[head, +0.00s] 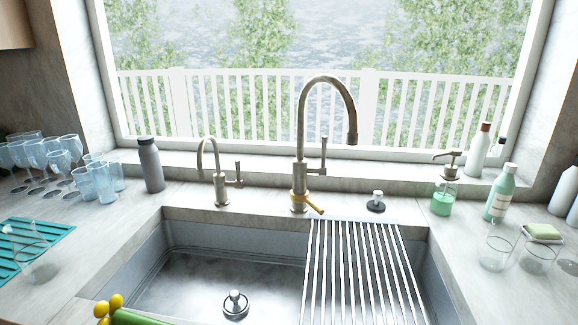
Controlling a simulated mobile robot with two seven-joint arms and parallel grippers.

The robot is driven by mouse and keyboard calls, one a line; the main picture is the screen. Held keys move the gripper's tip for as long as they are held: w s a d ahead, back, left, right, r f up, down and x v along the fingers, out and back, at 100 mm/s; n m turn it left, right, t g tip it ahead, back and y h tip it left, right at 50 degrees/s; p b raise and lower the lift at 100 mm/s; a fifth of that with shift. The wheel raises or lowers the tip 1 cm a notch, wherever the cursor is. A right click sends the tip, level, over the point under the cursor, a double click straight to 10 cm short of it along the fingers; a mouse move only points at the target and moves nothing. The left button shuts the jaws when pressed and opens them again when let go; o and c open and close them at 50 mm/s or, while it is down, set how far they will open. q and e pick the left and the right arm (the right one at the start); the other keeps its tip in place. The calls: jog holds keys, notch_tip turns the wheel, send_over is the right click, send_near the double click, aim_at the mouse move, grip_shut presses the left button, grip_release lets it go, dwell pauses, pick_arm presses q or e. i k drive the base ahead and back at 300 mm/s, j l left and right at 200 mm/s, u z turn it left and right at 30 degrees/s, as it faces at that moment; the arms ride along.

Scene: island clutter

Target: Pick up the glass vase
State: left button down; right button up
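I cannot tell for sure which thing is the glass vase. A clear glass vessel (36,262) stands at the left, at the edge of a teal ribbed mat (22,240). Two more clear glass vessels stand on the right counter: one on the left (496,250) and one on the right (537,256), close beside each other. Neither of my grippers shows in the head view.
A sink (190,280) fills the middle, with a slatted rack (350,270) over its right part. A tall faucet (301,150) and a small faucet (219,180) stand behind it. Stemmed glasses (38,152), tumblers (104,182) and a grey bottle (151,168) crowd the left; bottles (499,195) stand right.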

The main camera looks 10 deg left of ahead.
aim_at(33, 255)
jog(key=u, duration=1.85)
jog(key=z, duration=2)
jog(key=u, duration=2)
jog(key=z, duration=0.2)
